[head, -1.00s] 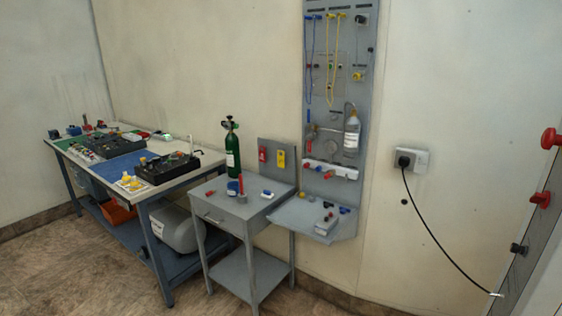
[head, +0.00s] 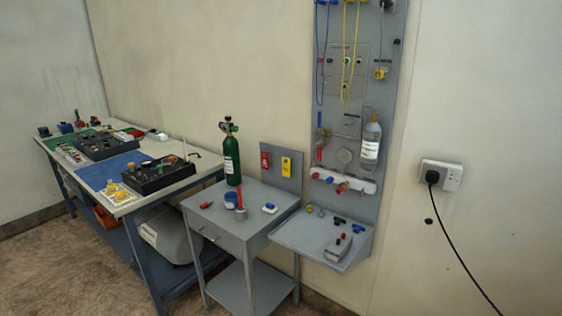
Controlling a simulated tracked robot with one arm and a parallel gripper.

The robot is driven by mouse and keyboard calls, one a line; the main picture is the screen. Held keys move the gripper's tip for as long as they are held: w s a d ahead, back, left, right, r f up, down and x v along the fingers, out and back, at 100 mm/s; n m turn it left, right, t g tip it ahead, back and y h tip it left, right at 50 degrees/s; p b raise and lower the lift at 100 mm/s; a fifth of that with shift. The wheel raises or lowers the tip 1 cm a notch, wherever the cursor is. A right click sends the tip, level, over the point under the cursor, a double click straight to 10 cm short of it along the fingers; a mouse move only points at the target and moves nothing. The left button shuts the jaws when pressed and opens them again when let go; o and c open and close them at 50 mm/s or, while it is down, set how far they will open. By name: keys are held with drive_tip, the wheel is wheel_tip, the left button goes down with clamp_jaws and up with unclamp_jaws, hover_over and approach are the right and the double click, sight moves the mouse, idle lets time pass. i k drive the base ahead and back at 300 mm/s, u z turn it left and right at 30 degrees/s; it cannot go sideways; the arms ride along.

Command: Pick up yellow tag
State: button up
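The yellow tag (head: 286,166) hangs upright on a small grey back panel (head: 268,154) behind the small grey table. A red tag (head: 265,160) hangs beside it on the left, apart from it. Nothing covers the yellow tag, and it is still some distance away. My gripper does not show in the head view.
The small grey table (head: 222,218) carries a green cylinder (head: 231,160), a blue roll and small items. A grey wall panel with a shelf (head: 305,243) stands to its right, a long workbench (head: 122,208) to its left. A socket (head: 441,175) with a black cable is at right.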

sight(286, 167)
drive_tip(key=u, duration=0.1)
drive_tip(key=i, duration=2.8)
drive_tip(key=z, duration=0.05)
